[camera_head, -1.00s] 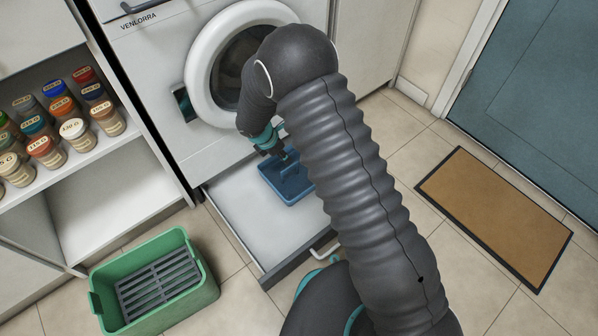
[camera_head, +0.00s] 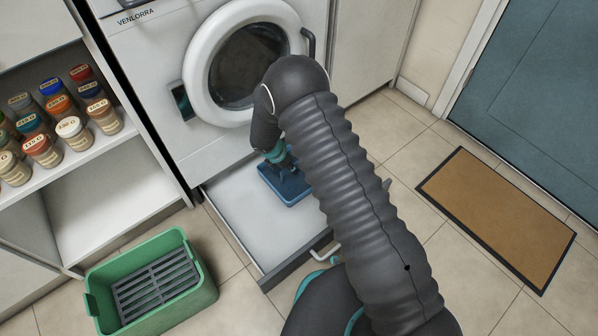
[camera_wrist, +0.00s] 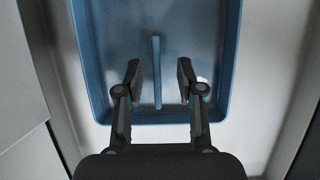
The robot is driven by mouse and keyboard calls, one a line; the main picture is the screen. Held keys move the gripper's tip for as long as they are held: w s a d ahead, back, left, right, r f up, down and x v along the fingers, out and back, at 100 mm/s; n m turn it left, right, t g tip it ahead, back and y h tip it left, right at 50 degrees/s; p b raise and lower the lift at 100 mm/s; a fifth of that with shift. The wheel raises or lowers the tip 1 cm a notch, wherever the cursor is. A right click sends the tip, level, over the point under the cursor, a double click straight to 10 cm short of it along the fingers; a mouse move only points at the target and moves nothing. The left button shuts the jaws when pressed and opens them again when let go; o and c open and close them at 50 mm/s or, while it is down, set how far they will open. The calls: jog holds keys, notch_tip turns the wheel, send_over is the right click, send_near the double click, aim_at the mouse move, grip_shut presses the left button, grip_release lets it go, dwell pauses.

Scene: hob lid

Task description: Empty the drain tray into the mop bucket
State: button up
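The drain tray (camera_head: 294,200) is a shallow blue tray in the pulled-out drawer under the washing machine. In the wrist view the tray (camera_wrist: 233,60) has raised walls and an upright blue bar (camera_wrist: 157,72) in its middle. My gripper (camera_head: 283,170) is low over the tray. In the wrist view my gripper (camera_wrist: 159,76) is open, with one finger on each side of the bar and gaps between. A small glint shows on the tray floor; I cannot tell how much liquid is there. The mop bucket (camera_head: 190,297) is a green tub with a grey slatted grate, on the floor at lower left.
The open drawer (camera_head: 238,217) is white inside, with a dark front and a pale handle. The washing machine (camera_head: 160,90) stands behind it. A shelf (camera_head: 95,160) with several spice jars is at left. A brown doormat (camera_head: 500,215) lies at right. Tiled floor separates drawer and bucket.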

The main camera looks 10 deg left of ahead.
jog(key=x, duration=0.4)
jog(key=shift+w+a, duration=0.1)
grip_shut()
jog(key=shift+r, duration=0.1)
jog(key=shift+r, duration=0.5)
jog(key=s+d+r, duration=0.5)
jog(key=d+r, duration=0.5)
jog(key=shift+d, duration=0.25)
